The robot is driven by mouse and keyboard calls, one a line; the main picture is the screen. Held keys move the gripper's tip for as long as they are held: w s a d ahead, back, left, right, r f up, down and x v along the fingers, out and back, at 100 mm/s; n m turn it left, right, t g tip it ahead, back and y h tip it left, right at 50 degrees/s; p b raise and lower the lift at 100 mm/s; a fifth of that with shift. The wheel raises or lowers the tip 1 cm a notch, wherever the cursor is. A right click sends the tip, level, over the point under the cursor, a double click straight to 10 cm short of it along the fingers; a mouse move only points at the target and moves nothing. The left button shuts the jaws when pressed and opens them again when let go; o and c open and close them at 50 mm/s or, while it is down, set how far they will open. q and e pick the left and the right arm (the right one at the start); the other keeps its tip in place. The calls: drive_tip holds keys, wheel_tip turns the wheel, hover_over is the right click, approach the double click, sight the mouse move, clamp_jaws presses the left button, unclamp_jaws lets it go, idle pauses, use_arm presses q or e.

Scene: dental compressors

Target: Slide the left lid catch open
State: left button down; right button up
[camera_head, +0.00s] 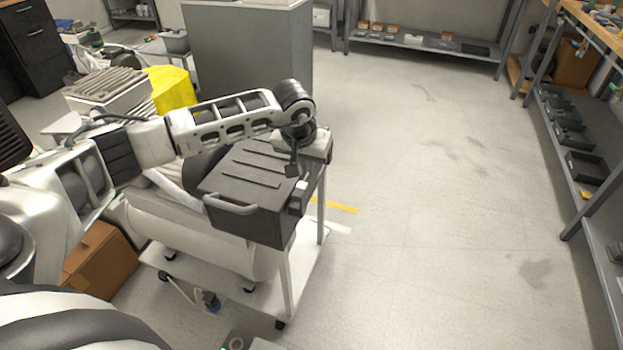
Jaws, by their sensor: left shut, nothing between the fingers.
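A dark grey box (245,220) with a ribbed lid (240,180) sits on a white wheeled cart. A grey bar handle (232,208) is on its front left side. A small light grey piece (298,199), which looks like a lid catch, is at the box's right corner. My left arm reaches across the lid from the left. My left gripper (292,170) points down just above the lid's right edge, close to that piece. It is shut and empty. Whether it touches the lid or catch, I cannot tell. My right gripper is not in view.
A white tank lies under the box on the cart (295,285). A cardboard box (103,262) is at lower left, a yellow object (171,88) behind the arm. A grey cabinet (250,50) stands behind. Shelving (575,140) lines the right. The floor between is clear.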

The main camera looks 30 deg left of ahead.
use_arm(q)
drive_tip(key=v, duration=0.7)
drive_tip(key=shift+s+r, duration=0.15)
drive_tip(key=shift+r, duration=0.15)
drive_tip(key=shift+a, duration=0.15)
